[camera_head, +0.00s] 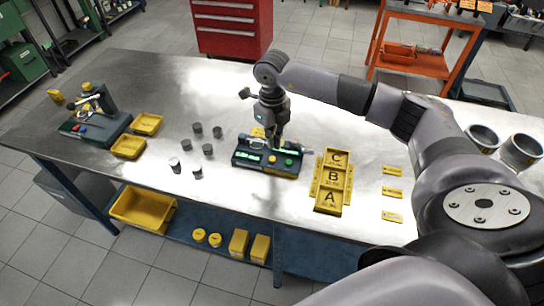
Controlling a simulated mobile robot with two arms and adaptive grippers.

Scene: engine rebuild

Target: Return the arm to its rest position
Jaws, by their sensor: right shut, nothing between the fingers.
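My right arm reaches in from the right of the head view, over the metal workbench (226,90). My right gripper (276,144) points down, close above a dark device (266,168) with green displays and coloured buttons. It is shut and holds nothing. I cannot tell whether the fingertips touch the device, as the gripper hides part of it. My left gripper is not in view.
A yellow tray marked A, B and C (333,181) stands right of the device. Several grey cylinders (208,149) stand left of it. Yellow bins (129,146) and another bench device (95,125) are further left. Two metal cups (521,150) are at the right.

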